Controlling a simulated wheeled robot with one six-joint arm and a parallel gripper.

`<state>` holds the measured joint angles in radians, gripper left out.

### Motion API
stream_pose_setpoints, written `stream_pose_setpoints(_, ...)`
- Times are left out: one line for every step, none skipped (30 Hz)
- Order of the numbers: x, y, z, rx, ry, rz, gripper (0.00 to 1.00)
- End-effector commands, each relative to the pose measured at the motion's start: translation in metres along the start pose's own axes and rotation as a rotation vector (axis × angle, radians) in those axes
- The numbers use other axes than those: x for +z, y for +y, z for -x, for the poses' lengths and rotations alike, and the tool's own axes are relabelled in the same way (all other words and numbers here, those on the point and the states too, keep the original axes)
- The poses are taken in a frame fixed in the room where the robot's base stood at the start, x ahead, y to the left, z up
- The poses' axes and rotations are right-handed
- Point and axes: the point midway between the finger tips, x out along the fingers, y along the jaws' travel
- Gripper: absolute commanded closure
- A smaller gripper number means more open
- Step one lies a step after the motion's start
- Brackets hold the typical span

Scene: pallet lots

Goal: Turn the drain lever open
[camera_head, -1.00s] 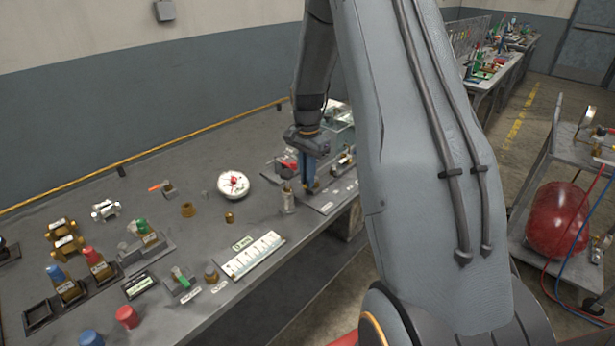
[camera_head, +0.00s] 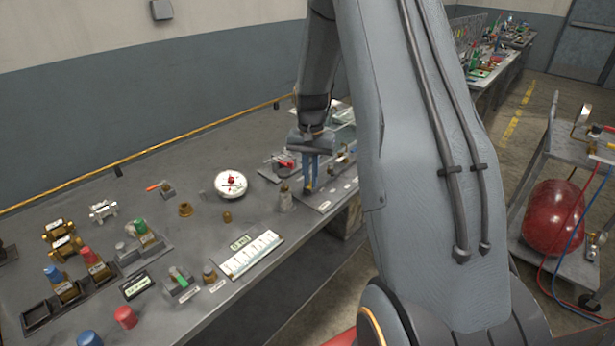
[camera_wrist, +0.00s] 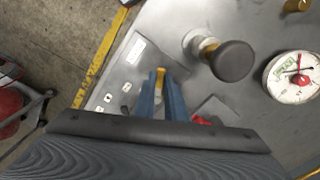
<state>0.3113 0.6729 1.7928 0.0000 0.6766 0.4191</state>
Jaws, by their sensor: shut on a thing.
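My gripper (camera_wrist: 161,82), with two blue fingers, is shut on a small yellow piece (camera_wrist: 160,72) at the bench edge in the wrist view. This piece may be the drain lever; the fingers hide most of its shape and its angle. In the head view my gripper (camera_head: 309,186) points down at a grey plate (camera_head: 326,205) on the bench. A red part (camera_wrist: 203,120) lies beside the fingers in the wrist view, partly hidden by my gripper body.
A dark round-topped fitting (camera_wrist: 232,61) stands close to the fingers. A white gauge (camera_head: 231,184) lies to the left. Several valves and fittings fill the bench's left part. A cart with a red tank (camera_head: 553,222) stands on the right.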

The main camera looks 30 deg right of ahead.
Motion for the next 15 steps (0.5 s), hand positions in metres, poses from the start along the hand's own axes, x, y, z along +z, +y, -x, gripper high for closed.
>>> stream_pose_setpoints(-0.001, 0.002, 0.002, -0.001, 0.002, 0.043, 1.00)
stream_pose_setpoints(-0.001, 0.003, 0.002, -0.001, 0.002, 0.071, 1.00)
stream_pose_setpoints(-0.001, 0.005, 0.002, -0.001, 0.002, 0.109, 1.00)
stream_pose_setpoints(-0.001, 0.006, 0.002, -0.001, 0.002, 0.137, 1.00)
stream_pose_setpoints(-0.002, 0.007, 0.002, -0.001, 0.002, 0.166, 1.00)
stream_pose_setpoints(-0.002, 0.009, 0.002, -0.001, 0.002, 0.204, 1.00)
stream_pose_setpoints(-0.002, 0.010, 0.002, -0.001, 0.002, 0.233, 1.00)
stream_pose_setpoints(-0.002, 0.011, 0.002, -0.001, 0.003, 0.261, 1.00)
stream_pose_setpoints(-0.003, 0.012, 0.002, -0.001, 0.003, 0.300, 1.00)
stream_pose_setpoints(-0.003, 0.013, 0.002, -0.001, 0.003, 0.328, 1.00)
stream_pose_setpoints(-0.004, 0.014, 0.002, -0.001, 0.003, 0.357, 1.00)
stream_pose_setpoints(-0.004, 0.015, 0.002, -0.001, 0.003, 0.394, 1.00)
stream_pose_setpoints(-0.005, 0.017, 0.002, -0.001, 0.003, 0.423, 1.00)
stream_pose_setpoints(-0.005, 0.018, 0.002, -0.001, 0.003, 0.451, 1.00)
stream_pose_setpoints(-0.006, 0.019, 0.002, -0.001, 0.003, 0.489, 1.00)
